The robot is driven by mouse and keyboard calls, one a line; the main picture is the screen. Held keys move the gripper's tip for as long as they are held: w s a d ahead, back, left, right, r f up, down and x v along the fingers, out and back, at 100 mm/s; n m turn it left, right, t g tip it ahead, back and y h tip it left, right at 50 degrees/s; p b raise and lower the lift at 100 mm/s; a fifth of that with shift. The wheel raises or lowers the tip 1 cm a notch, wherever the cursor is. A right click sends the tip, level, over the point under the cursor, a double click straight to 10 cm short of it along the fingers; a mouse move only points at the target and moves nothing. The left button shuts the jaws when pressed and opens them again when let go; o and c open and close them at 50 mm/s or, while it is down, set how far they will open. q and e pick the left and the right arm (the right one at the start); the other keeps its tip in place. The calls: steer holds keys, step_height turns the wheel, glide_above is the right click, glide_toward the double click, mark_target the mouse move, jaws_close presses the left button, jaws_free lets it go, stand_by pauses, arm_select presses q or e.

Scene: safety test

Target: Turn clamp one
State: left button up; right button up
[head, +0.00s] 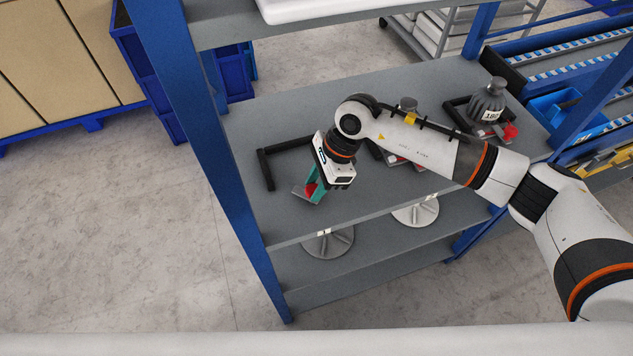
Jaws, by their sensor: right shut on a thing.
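A clamp with a black L-shaped frame (266,169) lies at the left end of the grey shelf. Its red part (311,189) shows between teal pieces that look like my fingers. My right gripper (313,189) points down over this clamp, shut on the red part. The gripper body hides much of the clamp, so the grip is only partly visible. A second clamp (392,159) lies mid-shelf, mostly behind my right forearm. A third clamp with a red handle (510,131) lies at the right end. My left gripper is not in view.
A grey weight (487,101) stands by the right clamp. A blue post (196,100) rises at the shelf's left, and an upper shelf (225,31) overhangs the back. Round discs (328,243) sit below the front edge. The shelf's front left surface is bare.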

steer(key=m+b, duration=0.2)
steer(key=m+t+b, duration=0.1)
steer(key=m, duration=0.1)
steer(key=shift+s+f+t+b, duration=0.2)
steer(key=shift+t+b, duration=0.1)
steer(key=shift+b, duration=0.1)
steer(key=m+t+b, duration=0.1)
steer(key=m+b, duration=0.2)
steer(key=shift+r, duration=0.1)
steer(key=shift+r+m+t+b, duration=0.1)
steer(key=shift+m+t+b, duration=0.25)
steer(key=shift+m, duration=0.35)
steer(key=shift+r, duration=0.1)
steer(key=o, duration=0.9)
steer(key=shift+s, duration=0.1)
steer(key=shift+o, duration=0.2)
steer(key=b+v, duration=0.2)
steer(key=v, duration=1)
steer(key=shift+b, duration=0.35)
